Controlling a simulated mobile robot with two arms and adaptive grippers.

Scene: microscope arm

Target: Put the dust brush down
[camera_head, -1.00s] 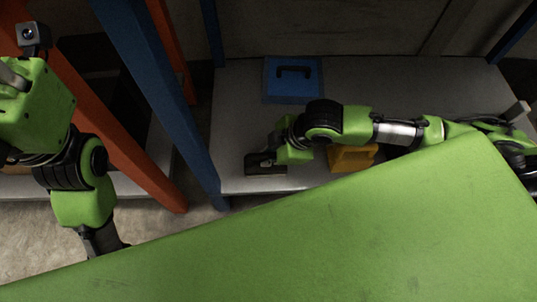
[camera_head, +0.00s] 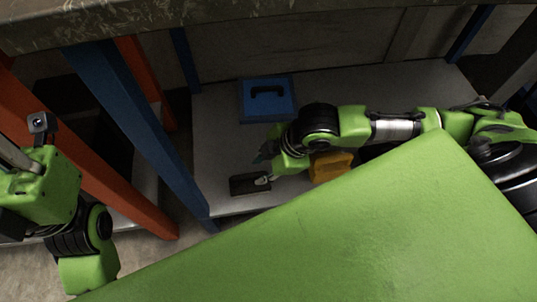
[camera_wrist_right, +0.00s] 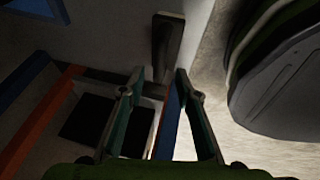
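The dust brush (camera_head: 247,185), a dark flat piece, lies on the grey shelf (camera_head: 217,150) near its front edge, left of my right gripper. It also shows in the right wrist view (camera_wrist_right: 166,42), beyond the fingertips. My right gripper (camera_head: 263,166) is close beside the brush, with its fingers spread. In the right wrist view the gripper (camera_wrist_right: 159,76) is open, with nothing clamped between its fingers. My left gripper (camera_head: 14,160) is at the left edge, partly cut off, and its fingers cannot be made out.
An orange-yellow object (camera_head: 331,168) stands under my right forearm. Blue (camera_head: 140,130) and orange (camera_head: 120,190) posts stand to the left. A worktop edge (camera_head: 260,15) crosses the top.

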